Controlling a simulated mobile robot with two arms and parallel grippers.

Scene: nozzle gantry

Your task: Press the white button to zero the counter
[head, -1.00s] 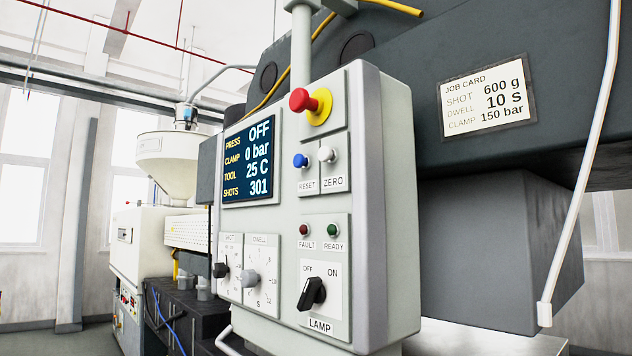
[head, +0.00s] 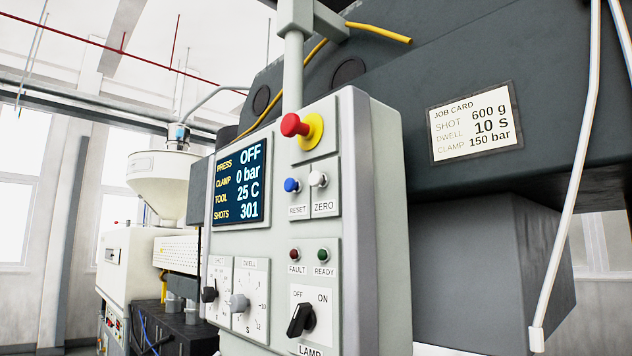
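The white button (head: 318,179) sits on the grey control panel (head: 353,230), above the label ZERO. A blue button (head: 292,185) labelled RESET is just left of it. The display (head: 240,182) on the panel's upper left reads PRESS OFF, CLAMP 0 bar, TOOL 25 C, SHOTS 301. Neither of my grippers shows in the head view.
A red mushroom button (head: 294,125) on a yellow collar is above the white button. FAULT and READY lamps, two dials and a black LAMP switch (head: 301,319) are below. A white cable (head: 573,180) hangs at the right, beside a job card (head: 475,121).

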